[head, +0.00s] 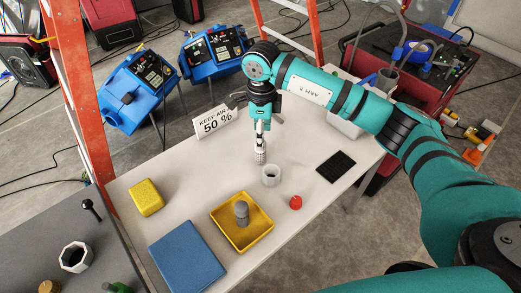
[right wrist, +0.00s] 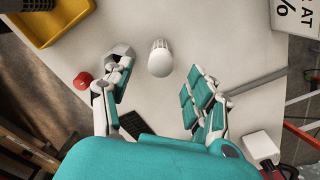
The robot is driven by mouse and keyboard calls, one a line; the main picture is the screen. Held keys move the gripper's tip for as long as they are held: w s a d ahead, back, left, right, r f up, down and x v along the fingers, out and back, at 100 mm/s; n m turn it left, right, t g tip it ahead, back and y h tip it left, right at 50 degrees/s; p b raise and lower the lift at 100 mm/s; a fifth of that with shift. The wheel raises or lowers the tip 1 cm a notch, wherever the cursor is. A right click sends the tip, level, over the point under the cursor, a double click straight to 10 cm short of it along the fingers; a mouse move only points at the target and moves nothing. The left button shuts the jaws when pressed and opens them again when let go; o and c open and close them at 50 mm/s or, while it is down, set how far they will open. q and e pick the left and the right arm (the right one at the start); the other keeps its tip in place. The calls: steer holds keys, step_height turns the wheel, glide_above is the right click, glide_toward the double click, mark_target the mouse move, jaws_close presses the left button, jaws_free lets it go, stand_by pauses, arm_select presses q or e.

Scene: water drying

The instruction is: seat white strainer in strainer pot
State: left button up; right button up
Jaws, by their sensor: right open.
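The white strainer (head: 260,154), with a ribbed body, is directly below my right gripper (head: 261,134) in the head view. In the right wrist view the strainer (right wrist: 160,60) shows a smooth rounded end between and slightly beyond the spread fingertips of my right gripper (right wrist: 160,84), with gaps on both sides. A small whitish open cup, which looks like the strainer pot (head: 271,180), stands on the table just in front of the strainer. In the right wrist view the pot (right wrist: 121,50) is partly hidden by the left finger. My left gripper is not in view.
The white table (head: 312,211) also holds a yellow tray (head: 266,229) with a grey cylinder (head: 241,213), a red object (head: 295,202), a black mat (head: 336,167), a yellow sponge (head: 146,198), a blue cloth (head: 186,258) and a sign (head: 216,122) behind the gripper.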

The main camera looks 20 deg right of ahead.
mark_target(260, 152)
step_height(260, 152, down, 4)
steer(key=shift+a+r+p, duration=0.1)
steer(key=shift+p, duration=0.65)
steer(key=shift+f, duration=0.6)
steer(key=shift+r, duration=0.1)
jaws_close()
